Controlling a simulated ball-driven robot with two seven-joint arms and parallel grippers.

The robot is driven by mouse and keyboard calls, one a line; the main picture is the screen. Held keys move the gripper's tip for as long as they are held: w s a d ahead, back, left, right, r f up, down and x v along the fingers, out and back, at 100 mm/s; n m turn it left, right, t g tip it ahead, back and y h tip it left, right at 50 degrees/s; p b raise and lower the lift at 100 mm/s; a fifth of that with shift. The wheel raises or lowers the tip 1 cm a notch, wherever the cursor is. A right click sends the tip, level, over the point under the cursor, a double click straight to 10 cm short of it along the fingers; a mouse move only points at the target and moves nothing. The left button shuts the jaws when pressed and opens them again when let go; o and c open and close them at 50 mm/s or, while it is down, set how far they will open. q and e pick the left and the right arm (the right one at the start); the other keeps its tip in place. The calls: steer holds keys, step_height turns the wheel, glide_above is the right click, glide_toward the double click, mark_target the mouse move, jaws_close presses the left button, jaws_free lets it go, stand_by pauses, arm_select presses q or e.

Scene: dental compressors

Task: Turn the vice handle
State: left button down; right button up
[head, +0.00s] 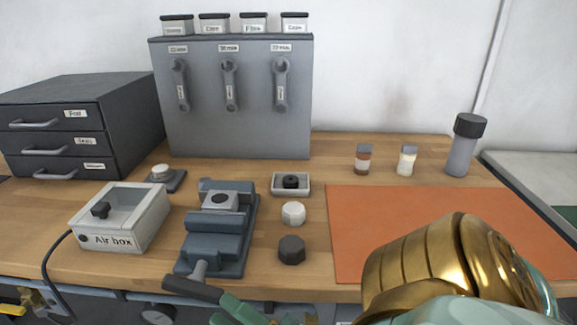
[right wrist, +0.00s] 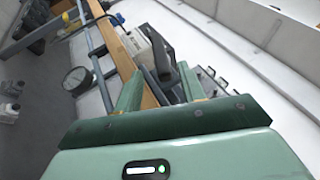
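The blue-grey vice (head: 232,222) stands at the front edge of the wooden bench, left of centre in the head view. Its dark handle (head: 192,289) is a bar on the vice's front spindle, sloping down to the right over the bench edge. My right gripper (head: 230,308) is at the right end of the handle, low in the head view; its green fingers are partly cut off. In the right wrist view the fingers (right wrist: 160,82) are apart, with a dark bar between them, likely the handle. Whether they touch it I cannot tell. My left gripper is not in view.
The white air box (head: 120,220) with its hose is left of the vice. A dark knob (head: 291,249), a white knob (head: 293,213) and a small tray (head: 304,189) lie to its right. An orange mat (head: 385,210) is mostly bare. A tool panel (head: 205,135) stands behind.

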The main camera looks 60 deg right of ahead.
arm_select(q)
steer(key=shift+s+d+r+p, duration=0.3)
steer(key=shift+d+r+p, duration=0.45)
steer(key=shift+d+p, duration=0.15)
arm_select(e)
steer(key=v, duration=1)
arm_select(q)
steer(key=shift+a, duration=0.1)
